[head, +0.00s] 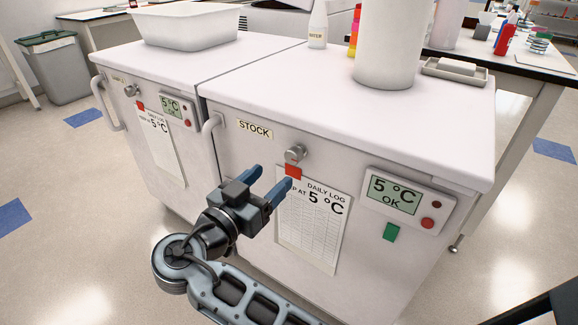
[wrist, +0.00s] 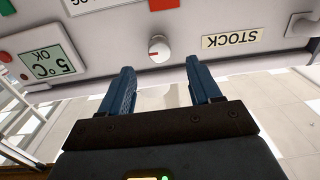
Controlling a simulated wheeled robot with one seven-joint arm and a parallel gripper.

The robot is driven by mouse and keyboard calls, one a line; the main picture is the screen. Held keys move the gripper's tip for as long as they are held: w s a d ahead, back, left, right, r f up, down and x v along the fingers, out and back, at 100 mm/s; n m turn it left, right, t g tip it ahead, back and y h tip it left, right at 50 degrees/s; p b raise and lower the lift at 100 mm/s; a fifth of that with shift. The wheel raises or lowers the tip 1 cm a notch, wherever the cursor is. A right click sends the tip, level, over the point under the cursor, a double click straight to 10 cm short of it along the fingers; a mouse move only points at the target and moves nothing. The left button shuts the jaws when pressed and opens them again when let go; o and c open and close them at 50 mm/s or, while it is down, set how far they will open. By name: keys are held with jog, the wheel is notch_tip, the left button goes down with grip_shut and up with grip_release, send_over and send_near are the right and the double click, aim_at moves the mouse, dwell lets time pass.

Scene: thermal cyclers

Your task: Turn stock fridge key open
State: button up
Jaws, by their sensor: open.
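The stock fridge (head: 240,170) is the right one of two white units and bears a STOCK label (head: 254,129); the label shows upside down in the wrist view (wrist: 230,40). Its key is a round silver knob (head: 297,154) on the front, right of the label. In the wrist view the knob (wrist: 159,48) shows a small red mark that looks roughly horizontal. My gripper (head: 268,182) is open and empty, in front of the fridge face and a little below left of the knob in the head view. In the wrist view the knob lies beyond the fingertips (wrist: 160,66), lined up with the gap.
A red magnet (head: 293,171) holds a daily log sheet (head: 308,228) just below the knob. A 5 °C display (head: 394,194) and a green tag (head: 391,232) are to the right. A door handle (head: 212,138) is at the left. A second fridge (head: 135,165) stands beside it.

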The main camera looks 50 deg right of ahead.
aim_at(290, 158)
jog(key=shift+m, duration=0.3)
jog(key=d, duration=0.7)
jog(key=shift+w+d+r, duration=0.15)
jog(key=shift+d+r, duration=0.1)
jog(key=shift+d, duration=0.1)
jog(key=c, duration=1)
